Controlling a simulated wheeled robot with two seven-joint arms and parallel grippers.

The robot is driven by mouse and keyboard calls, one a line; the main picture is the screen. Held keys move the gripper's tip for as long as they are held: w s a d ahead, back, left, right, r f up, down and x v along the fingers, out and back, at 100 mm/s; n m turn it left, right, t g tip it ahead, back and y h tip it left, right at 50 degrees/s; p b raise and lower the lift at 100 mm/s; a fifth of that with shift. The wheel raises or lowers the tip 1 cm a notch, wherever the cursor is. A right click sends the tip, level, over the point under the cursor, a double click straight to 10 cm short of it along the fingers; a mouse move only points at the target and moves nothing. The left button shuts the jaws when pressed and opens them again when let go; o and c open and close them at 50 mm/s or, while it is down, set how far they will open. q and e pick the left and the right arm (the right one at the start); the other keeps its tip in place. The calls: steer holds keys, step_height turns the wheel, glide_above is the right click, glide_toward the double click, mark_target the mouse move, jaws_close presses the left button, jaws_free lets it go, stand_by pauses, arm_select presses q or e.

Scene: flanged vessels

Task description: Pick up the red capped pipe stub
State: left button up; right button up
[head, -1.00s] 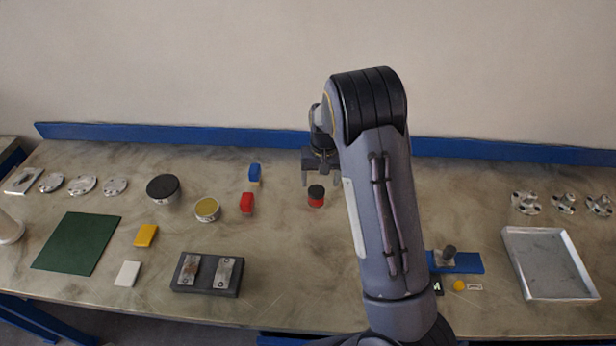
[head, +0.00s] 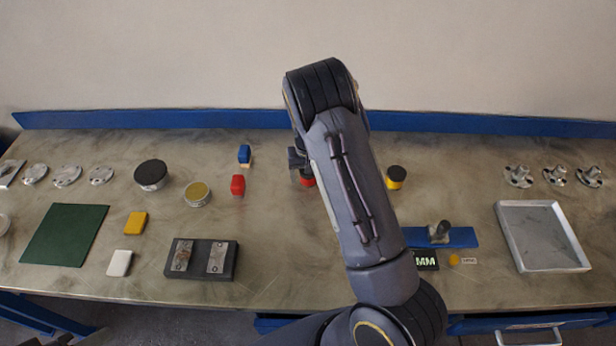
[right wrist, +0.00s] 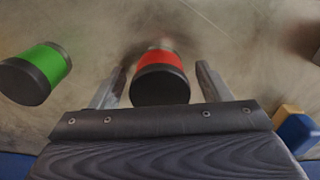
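The red capped pipe stub (head: 307,182) stands on the bench in the head view, partly hidden by my right arm and gripper. In the right wrist view the red stub (right wrist: 161,62) shows a red body and a black cap. My right gripper (right wrist: 161,72) is open, with one finger on each side of the stub. A gap shows on both sides, so the fingers do not appear to touch it. In the head view the right gripper (head: 301,168) is low over the stub, its fingertips mostly hidden. My left gripper is not in view.
A green stub (right wrist: 38,73) with dark ends stands beside the gripper in the right wrist view. A yellow stub (head: 396,177) with a black cap stands right of my arm. A blue block (head: 244,154) and a red block (head: 238,185) lie to the left.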

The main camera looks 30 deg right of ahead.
steer(key=c, duration=1.2)
steer(key=shift+c, duration=0.2)
